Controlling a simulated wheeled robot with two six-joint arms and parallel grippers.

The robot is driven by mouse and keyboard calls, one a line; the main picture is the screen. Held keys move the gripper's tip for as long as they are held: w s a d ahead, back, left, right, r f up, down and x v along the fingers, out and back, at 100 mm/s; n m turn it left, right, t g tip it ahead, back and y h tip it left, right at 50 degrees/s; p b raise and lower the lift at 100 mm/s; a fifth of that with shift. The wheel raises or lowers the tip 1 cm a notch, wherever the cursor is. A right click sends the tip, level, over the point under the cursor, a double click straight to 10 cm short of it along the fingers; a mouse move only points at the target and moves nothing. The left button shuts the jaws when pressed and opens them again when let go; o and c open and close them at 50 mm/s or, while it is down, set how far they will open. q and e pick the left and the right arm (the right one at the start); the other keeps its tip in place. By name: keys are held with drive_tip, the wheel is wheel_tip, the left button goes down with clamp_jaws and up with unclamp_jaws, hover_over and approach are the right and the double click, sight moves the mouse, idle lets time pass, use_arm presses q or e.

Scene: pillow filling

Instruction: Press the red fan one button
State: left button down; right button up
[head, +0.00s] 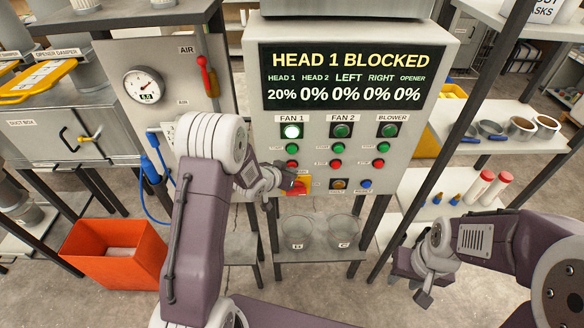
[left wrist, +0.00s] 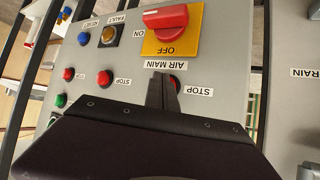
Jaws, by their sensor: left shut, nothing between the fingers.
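In the left wrist view, which sees the panel upside down, the red button (left wrist: 176,81) shows partly behind my finger tips. My left gripper (head: 284,180) is shut and empty, close to the panel just below that button; I cannot tell whether it touches. It also shows in the left wrist view (left wrist: 163,92). My right gripper (head: 418,280) hangs low at the right, away from the panel; its jaws are unclear.
The red AIR MAIN switch (left wrist: 166,17) on its yellow plate sits close below the button. FAN 2 and BLOWER have their own red buttons (head: 336,163) nearby. The display (head: 346,77) reads HEAD 1 BLOCKED. Clear bins (head: 298,231) stand under the panel, an orange bin (head: 112,255) at left.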

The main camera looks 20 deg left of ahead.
use_arm(q)
drive_tip(key=shift+w+a, duration=0.1)
drive_tip(key=shift+w, duration=0.05)
drive_tip(key=shift+s, duration=0.2)
idle(0.3)
drive_tip(key=shift+s+d+b, duration=0.3)
drive_tip(key=shift+s, duration=0.4)
drive_tip(key=s, duration=0.2)
drive_tip(key=s+d+b, duration=0.1)
drive_tip(key=s, duration=0.1)
drive_tip(key=shift+s+d+b, duration=0.2)
drive_tip(key=shift+s+b, duration=0.1)
drive_tip(key=shift+s, duration=0.1)
idle(0.3)
